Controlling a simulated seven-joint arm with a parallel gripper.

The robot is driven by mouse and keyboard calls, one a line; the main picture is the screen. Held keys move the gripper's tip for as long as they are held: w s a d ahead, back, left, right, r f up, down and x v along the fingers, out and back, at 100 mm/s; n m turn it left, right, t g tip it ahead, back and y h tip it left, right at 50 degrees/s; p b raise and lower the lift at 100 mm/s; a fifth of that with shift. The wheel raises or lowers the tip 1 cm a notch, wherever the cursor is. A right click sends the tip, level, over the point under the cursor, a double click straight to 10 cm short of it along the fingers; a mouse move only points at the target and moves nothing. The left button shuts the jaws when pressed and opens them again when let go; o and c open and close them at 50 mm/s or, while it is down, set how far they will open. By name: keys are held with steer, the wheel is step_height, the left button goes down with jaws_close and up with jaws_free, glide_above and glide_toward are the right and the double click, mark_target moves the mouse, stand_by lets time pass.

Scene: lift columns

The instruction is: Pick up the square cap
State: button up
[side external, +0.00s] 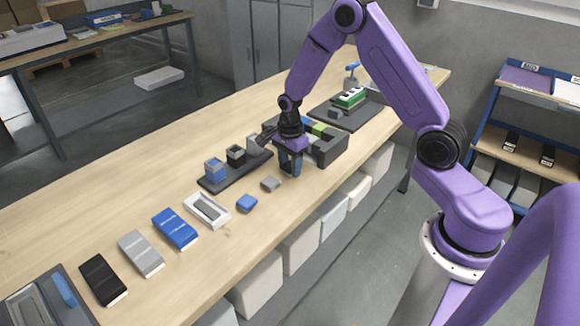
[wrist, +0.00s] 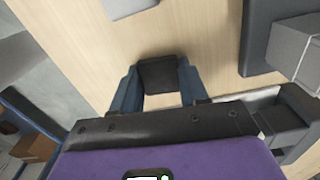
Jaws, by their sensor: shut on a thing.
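A black square cap (wrist: 158,72) sits between the two blue fingers of my gripper (wrist: 158,80) in the wrist view, with bare wood behind it. The jaws are shut on it. In the side view my gripper (side external: 290,163) points down at the table, to the right of the column rack; the fingers hide the cap there. I cannot tell whether the cap is clear of the table. A grey square cap (side external: 270,184) and a blue square cap (side external: 247,203) lie on the table nearby, in line with my gripper.
A dark bin (side external: 328,151) with green pieces stands right beside my gripper. A white tray (side external: 194,203) and several flat boxes lie left.

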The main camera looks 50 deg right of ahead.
steer(key=shift+r, duration=0.1)
steer(key=shift+r, duration=0.2)
step_height(320, 180, up, 3)
steer(key=shift+s+r, duration=0.1)
steer(key=shift+s, duration=0.05)
steer(key=s+a+r, duration=0.2)
steer(key=s+r, duration=0.7)
steer(key=s, duration=0.4)
steer(key=w+a+n, duration=0.1)
steer(key=w+a, duration=0.2)
steer(key=w, duration=1)
steer(key=w+a, duration=0.4)
steer(key=w, duration=0.9)
steer(key=shift+w+d+f, duration=0.1)
steer(key=shift+d+f, duration=0.05)
steer(key=shift+f, duration=1)
steer(key=shift+w+d+f, duration=0.1)
steer(key=shift+f, duration=1)
steer(key=shift+f, duration=0.6)
